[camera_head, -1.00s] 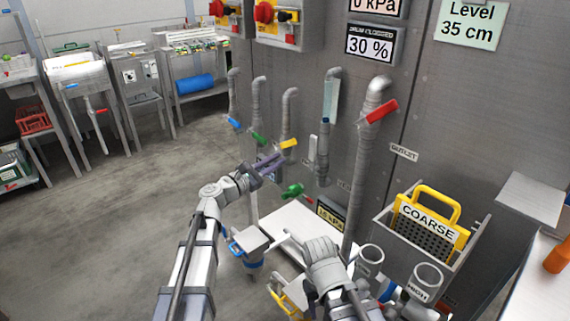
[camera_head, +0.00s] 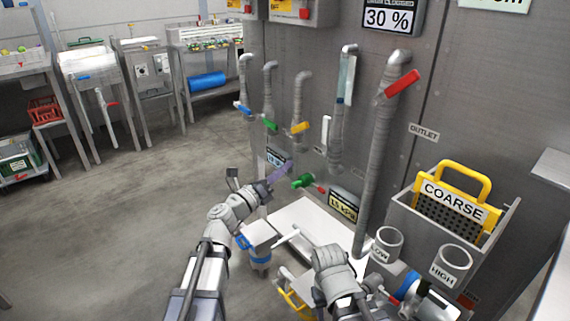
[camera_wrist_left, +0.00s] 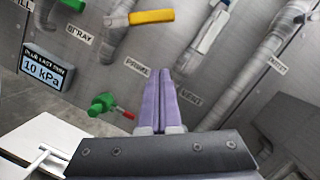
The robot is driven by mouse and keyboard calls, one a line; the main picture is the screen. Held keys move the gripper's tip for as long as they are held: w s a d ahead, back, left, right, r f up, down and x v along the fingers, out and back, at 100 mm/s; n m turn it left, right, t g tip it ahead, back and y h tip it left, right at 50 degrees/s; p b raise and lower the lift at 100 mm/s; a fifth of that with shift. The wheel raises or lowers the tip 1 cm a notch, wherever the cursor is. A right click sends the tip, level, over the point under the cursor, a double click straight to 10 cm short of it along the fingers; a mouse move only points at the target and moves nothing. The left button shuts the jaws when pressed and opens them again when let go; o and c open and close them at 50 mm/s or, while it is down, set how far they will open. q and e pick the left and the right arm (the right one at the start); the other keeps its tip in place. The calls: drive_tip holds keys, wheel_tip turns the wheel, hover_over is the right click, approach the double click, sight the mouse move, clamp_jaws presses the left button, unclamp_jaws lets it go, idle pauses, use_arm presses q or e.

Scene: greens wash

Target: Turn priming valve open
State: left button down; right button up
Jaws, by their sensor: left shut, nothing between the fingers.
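A yellow lever handle (camera_head: 300,128) sits on a grey pipe on the wall; it also shows in the left wrist view (camera_wrist_left: 152,17). Below it is a wall label (camera_wrist_left: 137,67) that seems to read "PRIMING". Lower still, a green valve (camera_head: 303,181) with a red tip sticks out; it also shows in the left wrist view (camera_wrist_left: 103,104). My left gripper (camera_head: 287,167) is shut and empty, its purple fingers pointing at the wall, below the yellow handle and just above the green valve in the picture, apparently touching neither. My right wrist shows low in the head view; its fingers are hidden.
Blue (camera_head: 243,109), green (camera_head: 269,123) and red (camera_head: 402,83) levers sit on neighbouring pipes. A white surface (camera_head: 311,221) lies below. A yellow-handled COARSE screen (camera_head: 452,200) stands at right. Open floor is at left.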

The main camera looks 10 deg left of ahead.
sight(296, 130)
use_arm(q)
drive_tip(key=w+d+r+p, duration=0.3)
drive_tip(key=w+r+p, duration=0.1)
drive_tip(key=w, duration=0.4)
drive_tip(key=shift+w+d+r+p, duration=0.25)
drive_tip(key=shift+r+p, duration=0.15)
drive_tip(key=shift+r, duration=0.1)
drive_tip(key=shift+r, duration=0.1)
drive_tip(key=shift+r+n+p, duration=0.25)
drive_tip(key=shift+n+p, duration=0.15)
